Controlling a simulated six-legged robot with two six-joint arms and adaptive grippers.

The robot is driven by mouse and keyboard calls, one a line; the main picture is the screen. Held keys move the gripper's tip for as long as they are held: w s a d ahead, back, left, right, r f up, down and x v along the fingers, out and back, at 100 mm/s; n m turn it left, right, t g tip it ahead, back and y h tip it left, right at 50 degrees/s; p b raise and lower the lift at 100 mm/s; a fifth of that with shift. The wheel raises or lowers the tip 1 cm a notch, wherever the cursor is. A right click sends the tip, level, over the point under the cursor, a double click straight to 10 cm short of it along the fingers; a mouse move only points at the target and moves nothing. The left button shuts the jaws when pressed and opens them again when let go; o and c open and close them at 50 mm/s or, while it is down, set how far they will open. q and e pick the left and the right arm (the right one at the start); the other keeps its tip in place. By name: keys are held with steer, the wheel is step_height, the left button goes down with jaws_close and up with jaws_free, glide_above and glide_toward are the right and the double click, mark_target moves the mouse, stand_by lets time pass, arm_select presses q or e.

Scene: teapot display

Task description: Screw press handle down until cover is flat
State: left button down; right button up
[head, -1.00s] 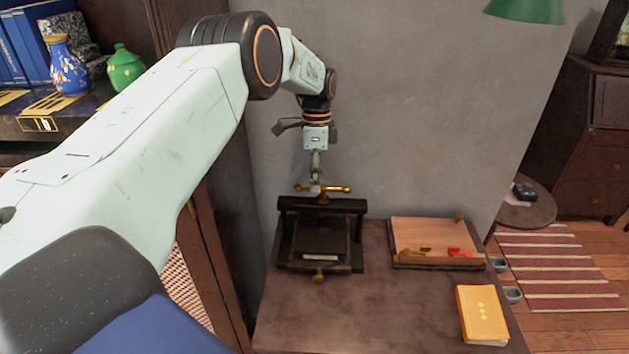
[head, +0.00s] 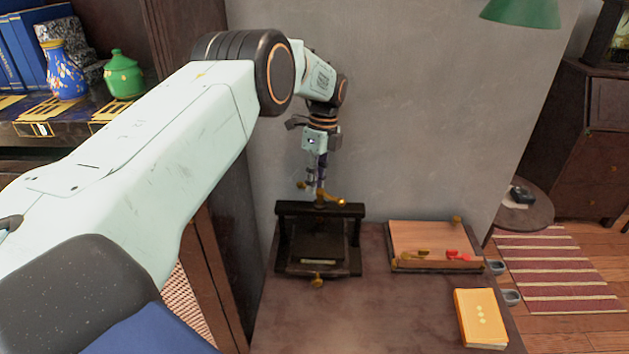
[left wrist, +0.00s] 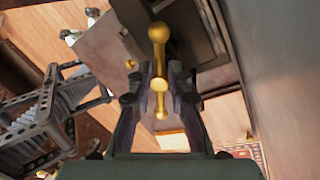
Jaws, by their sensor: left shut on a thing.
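The dark press (head: 287,240) stands on the table against the grey wall in the head view. Its brass handle (head: 334,198), a bar with ball ends, sits above the crossbar and lies slanted, right end nearer me. The dark cover (head: 318,243) is under the crossbar, with a pale strip at its front edge; I cannot tell whether it is flat. My left gripper (head: 319,184) points down from above and is shut on the handle. In the left wrist view the brass handle (left wrist: 159,33) shows between and beyond the fingers (left wrist: 160,88). My right gripper is not in view.
A wooden tray (head: 420,236) with small brass and red pieces is right of the press. A yellow book (head: 480,316) lies at the table's right front. The table (head: 385,310) is clear in front. A shelf with a blue vase (head: 64,72) and green jar (head: 124,76) is left.

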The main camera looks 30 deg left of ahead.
arm_select(q)
steer(key=shift+d+f, duration=0.15)
steer(key=shift+d, duration=0.1)
steer(key=c, duration=1.7)
jaws_free()
steer(key=o, duration=0.5)
steer(key=shift+d, duration=0.1)
steer(key=shift+a, duration=0.2)
steer(key=shift+r, duration=0.3)
steer(key=r, duration=0.2)
steer(key=w+r, duration=0.1)
steer(key=r, duration=0.4)
steer(key=shift+w, duration=0.25)
